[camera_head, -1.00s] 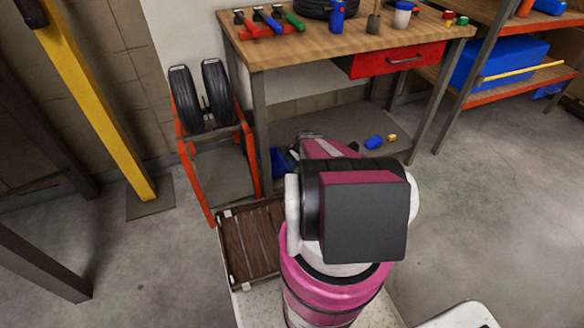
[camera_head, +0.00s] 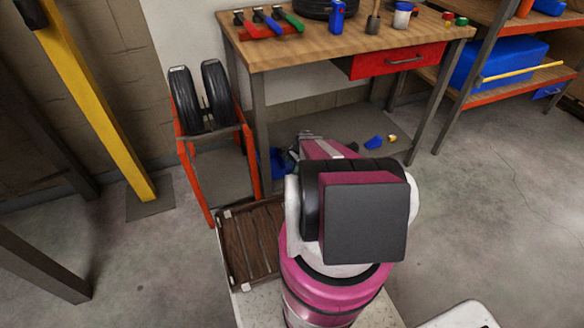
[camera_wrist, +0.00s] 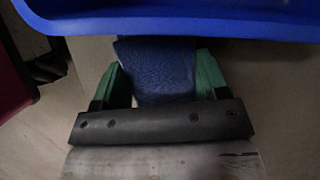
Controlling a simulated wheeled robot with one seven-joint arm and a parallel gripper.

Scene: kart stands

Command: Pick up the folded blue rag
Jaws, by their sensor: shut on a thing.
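The folded blue rag (camera_wrist: 157,70) is dark blue cloth and sits between the two green fingers of my gripper (camera_wrist: 160,82) in the wrist view. The fingers are shut on it from both sides. The far end of the rag runs up to, or under, a bright blue rim at the top of the wrist view, so that end is hidden.
A blue bin-like edge (camera_wrist: 190,22) spans the top of the wrist view. In the head view, the workbench (camera_head: 290,50) stands ahead with small items on its lower shelf (camera_head: 355,125). A red cart with tyres (camera_head: 200,95) stands left of it. The floor at right is clear.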

